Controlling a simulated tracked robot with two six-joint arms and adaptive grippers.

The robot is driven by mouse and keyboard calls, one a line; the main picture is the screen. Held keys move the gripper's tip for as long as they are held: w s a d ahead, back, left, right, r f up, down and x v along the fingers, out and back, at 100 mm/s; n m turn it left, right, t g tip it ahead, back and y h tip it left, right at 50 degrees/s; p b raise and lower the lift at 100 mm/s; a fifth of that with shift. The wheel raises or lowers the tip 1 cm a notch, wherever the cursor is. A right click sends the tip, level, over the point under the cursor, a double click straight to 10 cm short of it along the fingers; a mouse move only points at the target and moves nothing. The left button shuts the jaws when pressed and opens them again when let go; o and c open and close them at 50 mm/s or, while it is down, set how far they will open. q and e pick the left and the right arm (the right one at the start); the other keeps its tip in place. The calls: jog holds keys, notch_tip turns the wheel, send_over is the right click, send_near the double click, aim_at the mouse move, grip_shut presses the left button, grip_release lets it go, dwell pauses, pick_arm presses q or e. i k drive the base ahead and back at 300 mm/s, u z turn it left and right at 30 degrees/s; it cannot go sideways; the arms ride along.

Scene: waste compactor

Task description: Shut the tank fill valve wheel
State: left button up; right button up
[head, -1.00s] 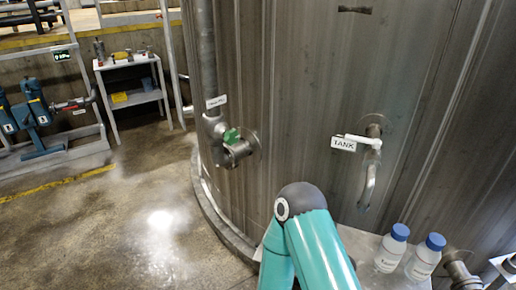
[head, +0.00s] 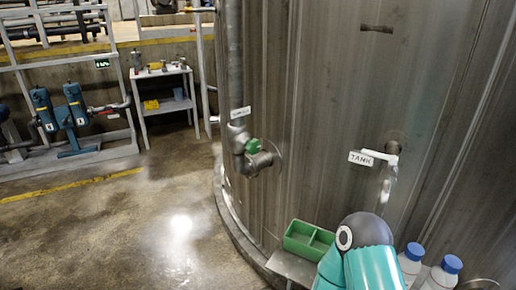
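A small green valve handle (head: 254,146) sits on a grey pipe fitting at the tank wall, left of centre in the head view. A white tag (head: 240,112) hangs on the pipe just above it; its text is too small to read. I cannot tell whether this valve is open or shut. The large metal tank (head: 330,120) fills the right half. A tap with a white lever (head: 380,156) and a tag reading TANK (head: 361,158) is on its wall. Neither of my grippers is in view; only a teal arm link of mine shows at the bottom.
A green divided tray (head: 308,241) and blue-capped white bottles (head: 410,263) stand low by the tank, beside my arm. A small shelf cart (head: 163,92) and blue pump units (head: 72,107) stand at the back left. The floor (head: 120,230) at left is clear.

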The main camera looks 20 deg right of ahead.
aim_at(253, 146)
jog(key=z, duration=0.05)
jog(key=i, duration=1)
jog(key=u, duration=0.05)
